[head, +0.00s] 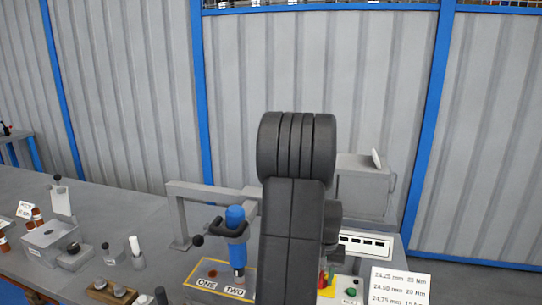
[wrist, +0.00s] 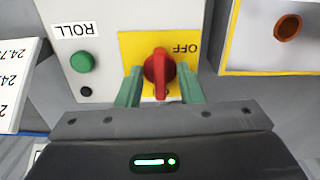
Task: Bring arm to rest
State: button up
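My arm (head: 292,225) stands upright in the middle of the head view, a dark column with a ribbed, rounded top. It hides part of the bench, and my gripper is not visible there. In the wrist view, the two green fingers of my gripper (wrist: 158,88) are spread apart. A red rotary knob (wrist: 159,68) on a yellow plate marked OFF (wrist: 130,45) shows between the fingertips, with no clear grip on it. The knob also shows partly beside my arm in the head view (head: 323,281).
The control box has a green button (wrist: 82,63) labelled ROLL. A blue tool (head: 236,222) stands over a yellow-edged plate marked ONE and TWO. A torque sign (head: 400,286) stands at right. Several small parts and a grey block (head: 50,238) occupy the left bench.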

jog(key=shift+s+r+n, duration=0.1)
jog(key=shift+n, duration=0.8)
jog(key=n, duration=0.5)
jog(key=shift+d+n, duration=0.1)
jog(key=shift+n, duration=0.2)
jog(key=shift+r, duration=0.1)
